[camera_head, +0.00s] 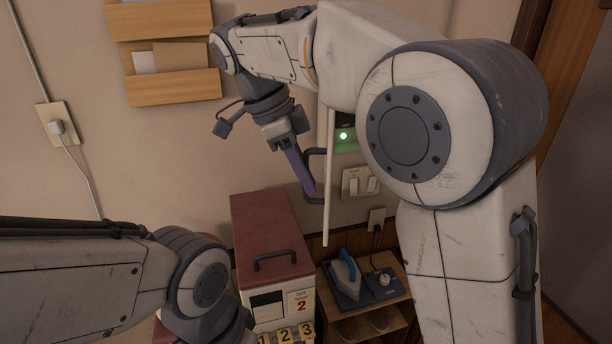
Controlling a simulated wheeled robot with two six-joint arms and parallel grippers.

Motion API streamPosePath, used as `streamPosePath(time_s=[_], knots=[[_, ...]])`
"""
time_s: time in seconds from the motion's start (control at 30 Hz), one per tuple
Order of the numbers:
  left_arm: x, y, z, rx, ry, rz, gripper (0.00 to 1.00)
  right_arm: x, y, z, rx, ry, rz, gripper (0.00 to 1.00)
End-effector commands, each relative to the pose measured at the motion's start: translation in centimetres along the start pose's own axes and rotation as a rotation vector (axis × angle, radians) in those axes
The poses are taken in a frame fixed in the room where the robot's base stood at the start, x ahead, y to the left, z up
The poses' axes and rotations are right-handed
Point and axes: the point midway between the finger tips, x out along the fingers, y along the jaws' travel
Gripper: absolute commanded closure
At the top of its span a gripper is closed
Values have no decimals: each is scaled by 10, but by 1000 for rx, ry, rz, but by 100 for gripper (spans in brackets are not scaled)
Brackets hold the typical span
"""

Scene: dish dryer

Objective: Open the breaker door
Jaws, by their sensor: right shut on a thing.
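The breaker door (328,215) shows as a narrow white upright strip, nearly edge-on, standing out from the wall. Its dark bar handle (313,201) sticks out to the left. To the right of the door, a dark panel with a lit green light (343,135) is visible. My right gripper (308,184) reaches down from above and is shut on the handle. My right arm hides the upper part of the door and much of what lies behind it. My left arm comes in at the lower left; its gripper is outside the picture.
Below stands a dark red box (268,227) with a handle and a "2" label. A wooden stand (392,312) beside it holds a blue-handled iron (346,275). Wall switches (361,183) are right of the door. A wooden letter rack (175,86) hangs upper left.

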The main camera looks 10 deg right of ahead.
Motion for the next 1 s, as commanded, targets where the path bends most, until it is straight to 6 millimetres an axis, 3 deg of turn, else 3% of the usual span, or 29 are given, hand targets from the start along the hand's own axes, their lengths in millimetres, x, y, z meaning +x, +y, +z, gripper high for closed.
streamPosePath(time_s=[0.03,0.1,0.13,0.57,1.0], knots=[[0,0,0,0,0,0,50,0,1,1,-2,-2,5,100],[0,0,0,0,0,0,50,1,1,0,-1,-2,5,66],[0,0,0,0,0,0,50,1,1,-1,0,-2,5,55],[0,0,0,0,0,0,50,-5,0,-1,1,-1,1,55],[-8,1,0,1,0,0,50,-76,-1,-1,0,-2,0,55]])
